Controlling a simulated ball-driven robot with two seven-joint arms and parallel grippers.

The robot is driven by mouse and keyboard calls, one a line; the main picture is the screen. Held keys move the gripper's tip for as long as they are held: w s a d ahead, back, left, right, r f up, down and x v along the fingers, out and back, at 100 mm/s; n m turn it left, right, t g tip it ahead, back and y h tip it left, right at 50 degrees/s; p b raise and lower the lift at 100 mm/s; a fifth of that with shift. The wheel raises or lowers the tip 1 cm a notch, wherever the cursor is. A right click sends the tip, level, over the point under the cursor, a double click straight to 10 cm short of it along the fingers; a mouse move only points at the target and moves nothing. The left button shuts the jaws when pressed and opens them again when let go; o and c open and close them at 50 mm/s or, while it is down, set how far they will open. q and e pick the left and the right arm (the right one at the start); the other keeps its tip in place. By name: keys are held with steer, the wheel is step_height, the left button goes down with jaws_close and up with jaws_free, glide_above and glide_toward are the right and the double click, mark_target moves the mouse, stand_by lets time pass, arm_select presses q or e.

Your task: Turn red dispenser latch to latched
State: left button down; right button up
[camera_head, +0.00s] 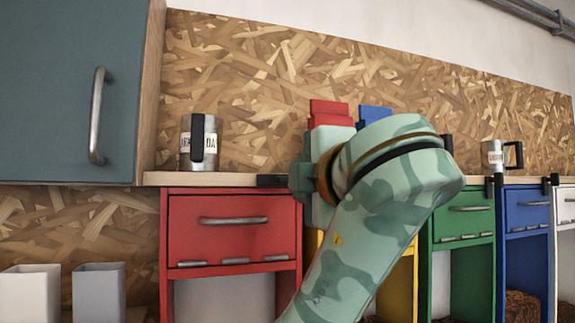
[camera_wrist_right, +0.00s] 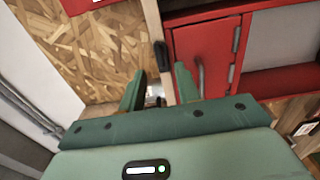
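The red dispenser (camera_head: 231,228) hangs under the wooden shelf, left of centre in the head view, its door closed; it also shows in the right wrist view (camera_wrist_right: 203,50). Its small black latch (camera_head: 271,181) lies along the shelf's front edge at the dispenser's top right. In the wrist view the latch (camera_wrist_right: 160,55) lies just beyond the fingertips, between their lines, apparently untouched. My right gripper (camera_wrist_right: 161,82) is open, with two green fingers apart and nothing held. In the head view my right arm hides most of that gripper. My left gripper is not in view.
A metal mug (camera_head: 186,142) stands on the shelf (camera_head: 215,179) above the red dispenser. Yellow, green (camera_head: 462,216) and blue (camera_head: 526,217) dispensers continue rightward, the yellow one mostly hidden. A blue-grey cabinet (camera_head: 55,90) hangs at upper left. Another mug (camera_head: 494,155) stands farther right.

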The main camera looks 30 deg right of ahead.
mark_target(278, 180)
steer(key=p+x, duration=0.1)
steer(key=x, duration=0.6)
steer(key=shift+w+d, duration=0.2)
steer(key=shift+w, duration=0.15)
steer(key=shift+a, duration=0.1)
jaws_close()
